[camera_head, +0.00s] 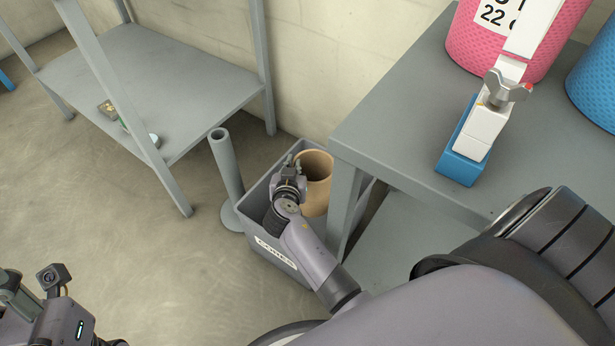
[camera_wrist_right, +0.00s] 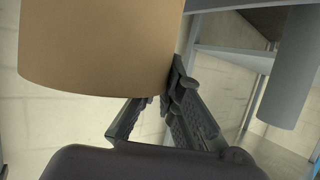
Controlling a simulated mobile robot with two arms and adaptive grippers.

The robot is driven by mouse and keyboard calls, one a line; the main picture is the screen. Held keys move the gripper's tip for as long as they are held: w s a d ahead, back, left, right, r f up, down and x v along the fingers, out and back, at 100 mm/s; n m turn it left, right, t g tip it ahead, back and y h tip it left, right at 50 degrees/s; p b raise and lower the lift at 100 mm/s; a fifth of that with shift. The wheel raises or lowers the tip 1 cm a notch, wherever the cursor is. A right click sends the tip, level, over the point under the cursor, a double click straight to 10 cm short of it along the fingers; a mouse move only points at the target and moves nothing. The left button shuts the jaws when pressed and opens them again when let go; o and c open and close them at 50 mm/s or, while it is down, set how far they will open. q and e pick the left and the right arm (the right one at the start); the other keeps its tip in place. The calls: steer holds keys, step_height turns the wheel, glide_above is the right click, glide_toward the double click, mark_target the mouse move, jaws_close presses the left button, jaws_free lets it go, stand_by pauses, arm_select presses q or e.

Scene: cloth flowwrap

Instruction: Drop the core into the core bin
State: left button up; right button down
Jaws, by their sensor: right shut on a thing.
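The core (camera_head: 316,183) is a tan, hollow cardboard tube. In the head view it is upright at the opening of the core bin (camera_head: 250,213), a grey box labelled "CORES". My right gripper (camera_head: 293,166) is shut on the core's wall at its left side. The right wrist view shows the core (camera_wrist_right: 95,45) close up, with the right gripper's fingers (camera_wrist_right: 160,108) at its lower edge.
A grey post on a round base (camera_head: 226,165) stands left of the bin. A grey table (camera_head: 390,125) adjoins its right side, bearing pink (camera_head: 515,45) and blue (camera_head: 596,85) rolls and a blue-and-white clamp device (camera_head: 478,135). A grey shelf (camera_head: 190,80) stands at left. Open floor lies left of the bin.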

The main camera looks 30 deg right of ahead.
steer(key=shift+f, duration=0.7)
steer(key=c, duration=1.7)
jaws_free()
